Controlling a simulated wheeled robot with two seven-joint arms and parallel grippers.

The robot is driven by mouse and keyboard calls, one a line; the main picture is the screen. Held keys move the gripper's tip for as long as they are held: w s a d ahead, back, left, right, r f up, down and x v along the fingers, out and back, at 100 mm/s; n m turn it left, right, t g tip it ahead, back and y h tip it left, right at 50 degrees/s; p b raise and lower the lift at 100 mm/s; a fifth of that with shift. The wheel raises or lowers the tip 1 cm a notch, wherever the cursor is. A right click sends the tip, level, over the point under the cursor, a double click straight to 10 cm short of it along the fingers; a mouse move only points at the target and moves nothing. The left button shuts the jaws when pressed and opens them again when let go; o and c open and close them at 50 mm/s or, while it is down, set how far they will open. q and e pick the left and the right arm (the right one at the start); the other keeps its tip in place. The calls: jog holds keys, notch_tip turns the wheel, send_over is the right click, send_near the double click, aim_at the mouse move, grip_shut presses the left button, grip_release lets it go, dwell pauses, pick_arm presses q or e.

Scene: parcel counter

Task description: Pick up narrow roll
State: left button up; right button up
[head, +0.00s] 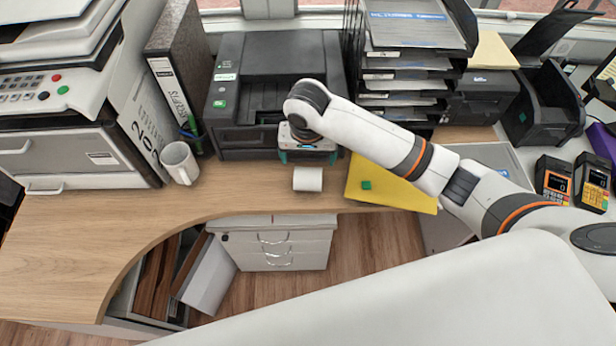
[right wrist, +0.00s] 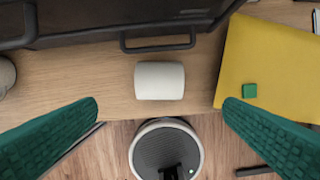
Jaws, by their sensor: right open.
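The narrow roll (head: 308,179) is a small white cylinder lying on its side near the front edge of the wooden counter, in front of the black printer. It also shows in the right wrist view (right wrist: 159,80), upper middle, with nothing touching it. My right gripper (head: 308,158) is above the counter just behind the roll in the head view, pointing down. In the right wrist view its two green fingers (right wrist: 162,108) are wide apart and empty, one to each side below the roll. My left gripper is not in view.
A yellow envelope (head: 385,190) with a small green cube (head: 366,185) lies right of the roll. The black printer (head: 270,90) stands behind. A white mug (head: 180,162) stands to the left. The counter (head: 110,215) is clear at left; its front edge is close to the roll.

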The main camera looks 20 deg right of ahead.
aim_at(308, 173)
jog(key=f, duration=0.4)
jog(key=w+f, duration=0.1)
jog(key=f, duration=0.1)
jog(key=shift+d, duration=0.2)
jog(key=shift+w+d+f+p, duration=0.1)
jog(key=shift+w+f+p, duration=0.1)
jog(key=shift+f, duration=0.7)
jog(key=shift+w+d+f+p, duration=0.15)
jog(key=shift+w+f, duration=0.1)
jog(key=shift+f, duration=0.65)
jog(key=shift+w+a+f+p, duration=0.1)
jog(key=shift+w+f+p, duration=0.1)
jog(key=shift+f, duration=0.7)
jog(key=c, duration=1.1)
notch_tip(308, 173, up, 10)
jog(key=shift+r+b, duration=0.1)
jog(key=shift+b, duration=0.25)
jog(key=shift+c, duration=0.2)
